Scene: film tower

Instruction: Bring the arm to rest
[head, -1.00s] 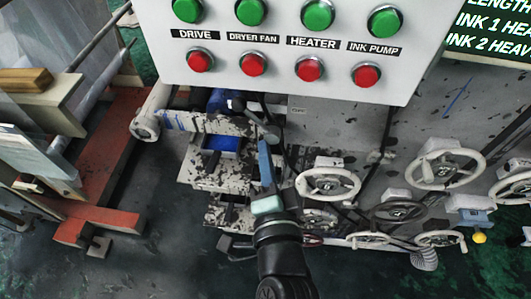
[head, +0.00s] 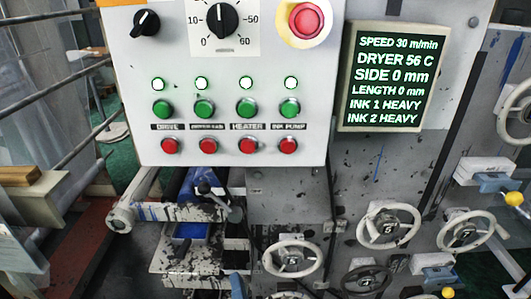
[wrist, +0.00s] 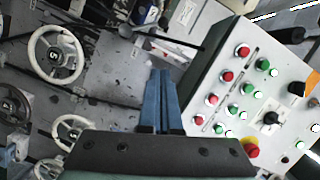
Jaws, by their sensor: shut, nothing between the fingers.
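My gripper (wrist: 164,98) shows in the wrist view with its two blue fingers together, shut and empty. The control panel (wrist: 268,75) is to the right of the fingers in that view, and white handwheels are to the left. In the head view only a bluish tip, probably of my gripper, shows at the bottom edge, below the panel (head: 130,90). The rest of my arm is out of that view.
A display (head: 391,76) reads speed 30 m/min and dryer 56 C. Several handwheels (head: 292,259) stick out from the machine front at lower right. A blue-grey roller area with a lever (head: 215,195) is under the panel. Rails and frames stand at left.

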